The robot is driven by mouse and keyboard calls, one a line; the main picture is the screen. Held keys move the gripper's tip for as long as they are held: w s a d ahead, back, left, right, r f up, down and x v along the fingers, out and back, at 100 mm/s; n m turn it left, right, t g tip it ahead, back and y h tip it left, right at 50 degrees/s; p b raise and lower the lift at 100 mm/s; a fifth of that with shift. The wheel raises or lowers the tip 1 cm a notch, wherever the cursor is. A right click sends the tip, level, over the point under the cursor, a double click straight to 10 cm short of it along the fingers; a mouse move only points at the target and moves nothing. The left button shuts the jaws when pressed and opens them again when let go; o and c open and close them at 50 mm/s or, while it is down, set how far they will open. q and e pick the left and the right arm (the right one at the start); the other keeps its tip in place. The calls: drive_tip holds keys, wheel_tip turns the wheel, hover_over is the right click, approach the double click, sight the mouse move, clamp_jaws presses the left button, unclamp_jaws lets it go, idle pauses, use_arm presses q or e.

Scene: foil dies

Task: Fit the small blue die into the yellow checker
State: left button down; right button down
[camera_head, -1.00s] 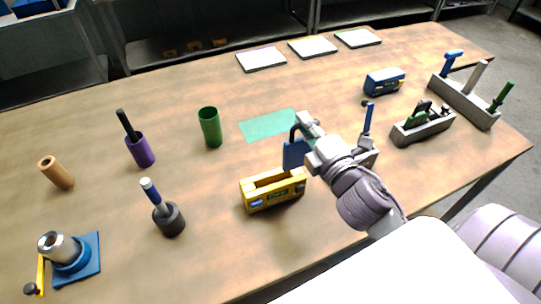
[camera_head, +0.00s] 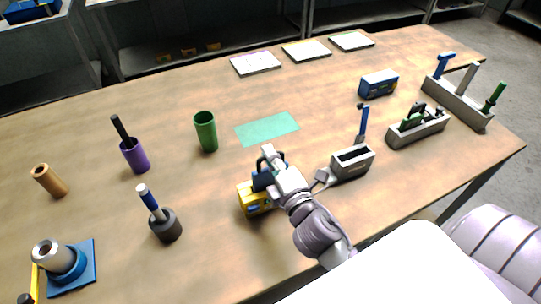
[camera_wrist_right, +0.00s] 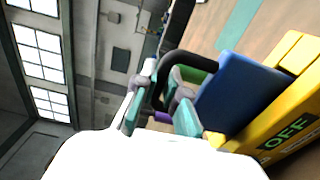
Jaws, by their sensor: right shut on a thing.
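The small blue die (camera_head: 262,181) is a flat blue plate with a dark looped handle; it also shows in the right wrist view (camera_wrist_right: 238,95). My right gripper (camera_head: 270,163) is shut on the handle. The yellow checker (camera_head: 254,203) stands on the table under the die, partly covered by my right arm. In the right wrist view the die's lower edge meets the yellow checker (camera_wrist_right: 292,112), between its two yellow ends. I cannot tell how far the die is inside. My left gripper is not in view.
A grey slotted box (camera_head: 352,165) stands to the right, a blue box (camera_head: 378,84) behind it. A grey holder with green-handled pieces (camera_head: 418,128) stands farther right. A green cup (camera_head: 205,132) and a dark pot with a blue-handled tool (camera_head: 165,226) stand left. A green mat (camera_head: 267,129) lies clear behind.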

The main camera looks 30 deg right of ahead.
drive_tip(key=c, duration=1.7)
unclamp_jaws()
drive_tip(key=shift+f, duration=0.15)
drive_tip(key=o, duration=0.5)
drive_tip(key=shift+r, duration=0.3)
drive_tip(key=s+b, duration=0.1)
drive_tip(key=s, duration=0.3)
drive_tip(key=s+b, duration=0.1)
drive_tip(key=s, duration=0.3)
drive_tip(key=s+b, duration=0.1)
drive_tip(key=s, duration=0.3)
drive_tip(key=shift+a+f, duration=0.1)
drive_tip(key=shift+a, duration=0.25)
